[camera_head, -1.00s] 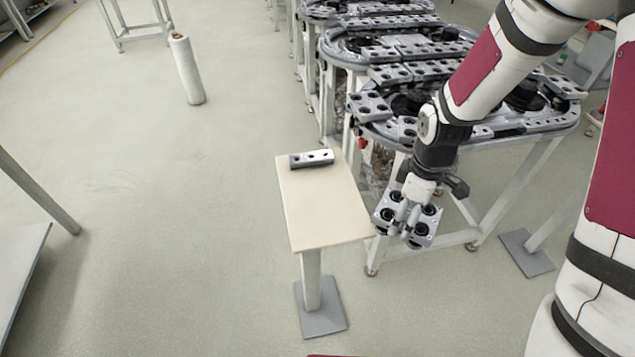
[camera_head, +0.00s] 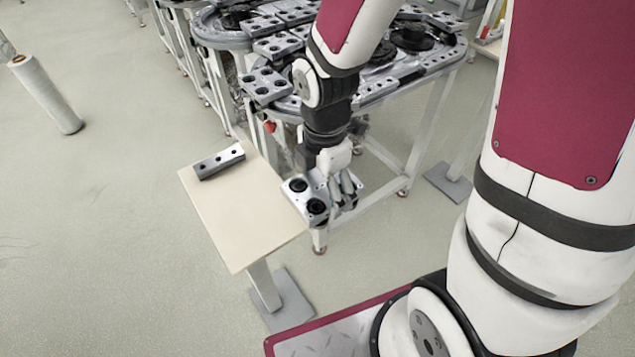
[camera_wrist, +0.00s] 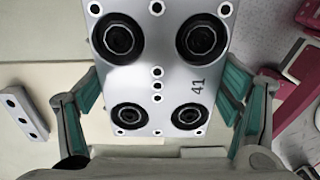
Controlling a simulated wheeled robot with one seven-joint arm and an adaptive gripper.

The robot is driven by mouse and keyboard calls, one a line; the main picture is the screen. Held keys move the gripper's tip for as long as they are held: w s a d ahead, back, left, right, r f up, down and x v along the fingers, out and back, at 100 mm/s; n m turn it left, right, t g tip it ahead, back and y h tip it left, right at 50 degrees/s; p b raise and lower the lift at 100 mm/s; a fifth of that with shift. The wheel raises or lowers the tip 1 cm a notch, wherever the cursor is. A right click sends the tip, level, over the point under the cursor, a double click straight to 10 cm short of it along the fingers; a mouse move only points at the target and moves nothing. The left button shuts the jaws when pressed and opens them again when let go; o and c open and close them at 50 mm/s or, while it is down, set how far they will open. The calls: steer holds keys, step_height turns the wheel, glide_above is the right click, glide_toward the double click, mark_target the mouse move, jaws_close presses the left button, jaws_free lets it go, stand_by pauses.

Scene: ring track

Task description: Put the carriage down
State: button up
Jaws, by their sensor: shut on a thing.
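The carriage (camera_head: 304,197) is a silver plate with black round wheels. My gripper (camera_head: 341,190) is shut on it and holds it off the floor, at the right edge of the small table (camera_head: 238,222). In the wrist view the carriage (camera_wrist: 157,68) shows its wheels and the number 41, between the two teal-padded fingers of my gripper (camera_wrist: 160,105). The pale table top (camera_wrist: 60,82) lies behind it there. Whether the carriage touches the table cannot be told.
A grey block with holes (camera_head: 219,161) lies at the table's far end; the rest of the top is bare. The ring track (camera_head: 380,75) with other carriages stands behind.

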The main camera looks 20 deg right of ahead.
steer(key=w+a, duration=0.1)
steer(key=a, duration=0.3)
steer(key=w+a, duration=0.1)
steer(key=a, duration=0.4)
steer(key=w+a+f, duration=0.1)
steer(key=w+a, duration=0.1)
steer(key=a, duration=0.2)
steer(key=shift+a+f, duration=0.1)
steer(key=shift+a, duration=0.25)
steer(key=shift+f, duration=1.8)
steer(key=shift+f, duration=0.15)
steer(key=o, duration=1.9)
steer(key=shift+s, duration=0.1)
